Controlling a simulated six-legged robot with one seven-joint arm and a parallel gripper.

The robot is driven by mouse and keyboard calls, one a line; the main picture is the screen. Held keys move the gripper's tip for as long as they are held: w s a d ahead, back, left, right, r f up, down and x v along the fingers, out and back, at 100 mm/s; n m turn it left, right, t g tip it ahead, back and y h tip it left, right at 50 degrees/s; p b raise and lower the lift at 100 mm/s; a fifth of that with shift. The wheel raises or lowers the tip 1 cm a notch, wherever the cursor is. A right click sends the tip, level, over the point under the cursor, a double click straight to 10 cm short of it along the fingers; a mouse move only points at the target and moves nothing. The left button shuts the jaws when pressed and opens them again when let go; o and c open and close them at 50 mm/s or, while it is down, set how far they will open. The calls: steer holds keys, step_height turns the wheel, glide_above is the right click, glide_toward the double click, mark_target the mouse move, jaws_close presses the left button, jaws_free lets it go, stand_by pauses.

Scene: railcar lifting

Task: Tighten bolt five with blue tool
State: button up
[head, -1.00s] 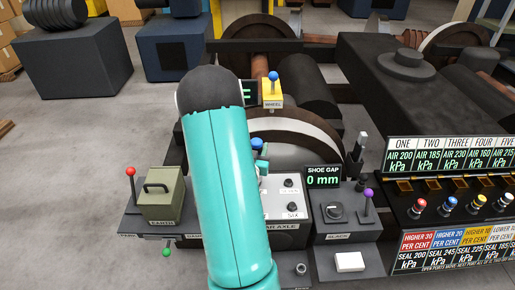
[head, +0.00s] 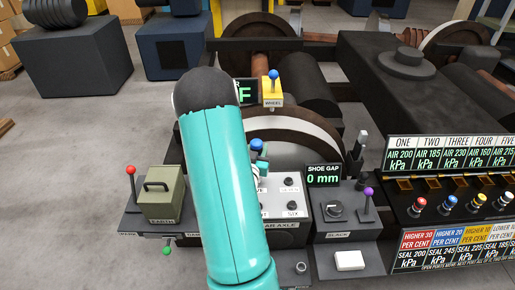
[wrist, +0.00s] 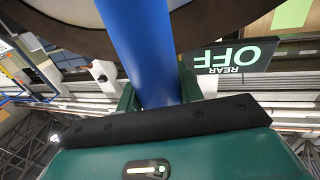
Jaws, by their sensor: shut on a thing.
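My gripper (head: 259,160) is mostly hidden behind my teal arm in the head view. It is shut on the blue tool, whose blue end (head: 257,145) shows beside my arm, above the axle panel. In the wrist view the thick blue tool (wrist: 143,45) runs between the green fingers of my gripper (wrist: 158,92). The light grey axle panel (head: 273,212) carries several dark bolts. The bolt labelled SIX (head: 292,206) is clear to see. The label left of it is partly covered and ends in "VE"; its bolt is hidden. I cannot tell whether the tool touches a bolt.
A yellow WHEEL box (head: 272,97) with a blue-knobbed lever stands behind. A REAR sign (wrist: 235,55) reads OFF. At right are the SHOE GAP display (head: 323,175), reading 0 mm, and a purple-knobbed lever (head: 368,198). A green box (head: 162,195) and red-knobbed lever (head: 131,180) stand left.

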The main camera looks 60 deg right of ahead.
mark_target(257, 139)
steer(key=shift+f, duration=1.2)
stand_by(2.5)
steer(key=shift+r, duration=3.55)
